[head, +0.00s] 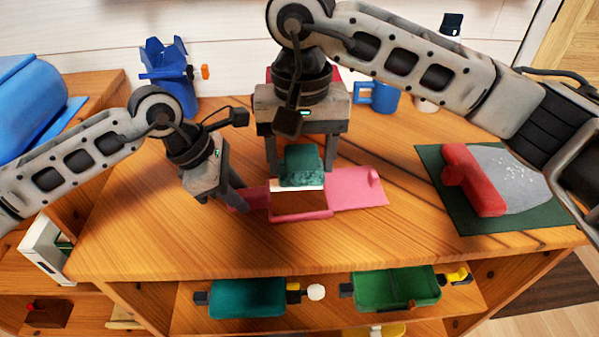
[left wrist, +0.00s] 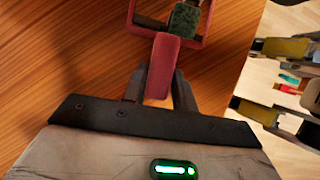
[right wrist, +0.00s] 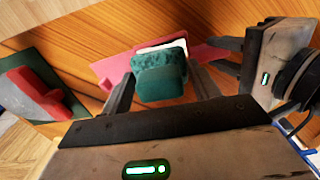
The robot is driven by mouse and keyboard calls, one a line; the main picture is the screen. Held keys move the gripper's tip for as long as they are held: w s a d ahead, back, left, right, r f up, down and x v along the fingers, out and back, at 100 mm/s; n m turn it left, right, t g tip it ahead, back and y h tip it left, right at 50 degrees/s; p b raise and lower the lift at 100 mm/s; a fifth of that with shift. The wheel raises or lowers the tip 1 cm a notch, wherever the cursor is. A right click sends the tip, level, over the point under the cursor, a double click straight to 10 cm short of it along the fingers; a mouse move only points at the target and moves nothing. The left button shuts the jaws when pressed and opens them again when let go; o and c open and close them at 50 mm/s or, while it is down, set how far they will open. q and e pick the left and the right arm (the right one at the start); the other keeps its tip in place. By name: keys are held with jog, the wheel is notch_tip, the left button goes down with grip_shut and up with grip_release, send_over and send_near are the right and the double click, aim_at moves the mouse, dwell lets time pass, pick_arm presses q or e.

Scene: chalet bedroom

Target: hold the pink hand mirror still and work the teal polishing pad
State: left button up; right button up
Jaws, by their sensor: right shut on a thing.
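The pink hand mirror (head: 301,216) lies on the wooden table, its handle pointing left. Its square frame (left wrist: 196,43) shows at the top of the left wrist view. My left gripper (head: 240,199) is low at the handle, one finger on each side; whether the fingers press on it is unclear. The handle (left wrist: 162,70) sits between them in the left wrist view. My right gripper (head: 302,160) points down, shut on the teal polishing pad (head: 302,164). The pad (right wrist: 161,79) is over the far part of the mirror face, a white strip at its lower edge; exact contact is hidden.
A pink flat piece (head: 355,190) lies right of the mirror. A red block tool (head: 476,180) sits on a dark green mat (head: 440,190) further right. A blue holder (head: 172,75) and blue mug (head: 380,97) stand at the back. The table's front is clear.

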pick_arm(q)
jog(key=o, duration=0.4)
jog(key=v, duration=1.2)
